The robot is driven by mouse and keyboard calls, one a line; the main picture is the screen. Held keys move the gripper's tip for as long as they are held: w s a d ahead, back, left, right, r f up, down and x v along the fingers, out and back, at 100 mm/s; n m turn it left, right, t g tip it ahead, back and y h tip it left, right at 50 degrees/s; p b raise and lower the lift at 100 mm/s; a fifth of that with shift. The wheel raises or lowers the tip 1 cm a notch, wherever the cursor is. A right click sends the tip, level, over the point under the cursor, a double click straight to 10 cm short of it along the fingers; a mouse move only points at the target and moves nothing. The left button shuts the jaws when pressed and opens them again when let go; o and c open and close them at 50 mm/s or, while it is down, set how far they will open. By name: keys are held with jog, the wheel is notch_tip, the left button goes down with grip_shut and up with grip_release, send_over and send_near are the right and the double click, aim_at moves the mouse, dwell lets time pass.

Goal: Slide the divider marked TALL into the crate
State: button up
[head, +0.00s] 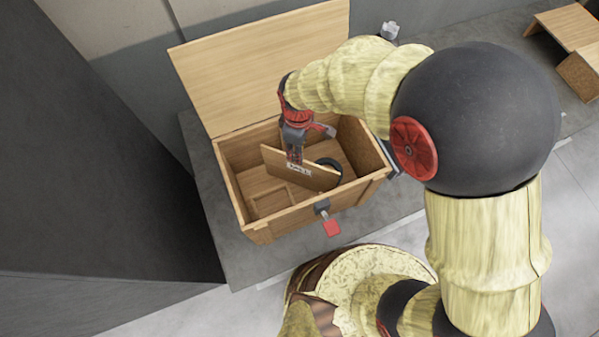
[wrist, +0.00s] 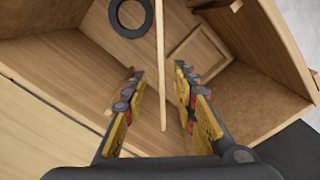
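The divider (head: 318,180) is a thin wooden panel standing on edge inside the open wooden crate (head: 290,218), set crosswise at a slant. A pale label with dark letters shows on its face, too small and partly covered to read surely. In the wrist view the divider (wrist: 161,60) shows edge-on as a narrow strip. My gripper (head: 295,158) reaches down over the divider's upper edge. In the wrist view its two fingers (wrist: 161,100) stand on either side of the strip, with a visible gap on both sides. The divider's lower edge and any slots are not clearly visible.
A dark ring (head: 331,164) and a square wooden frame (head: 270,203) lie in the crate. The lid (head: 262,68) stands open at the back. A latch with a red tag (head: 332,228) is on the front wall. A wooden piece (head: 570,30) is at the far right.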

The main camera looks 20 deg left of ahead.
notch_tip(320, 180, down, 6)
jog(key=shift+d+f+b, duration=0.1)
jog(key=shift+d+b, duration=0.05)
jog(key=shift+b, duration=0.4)
jog(key=shift+s, duration=0.1)
jog(key=shift+c, duration=1.1)
grip_shut()
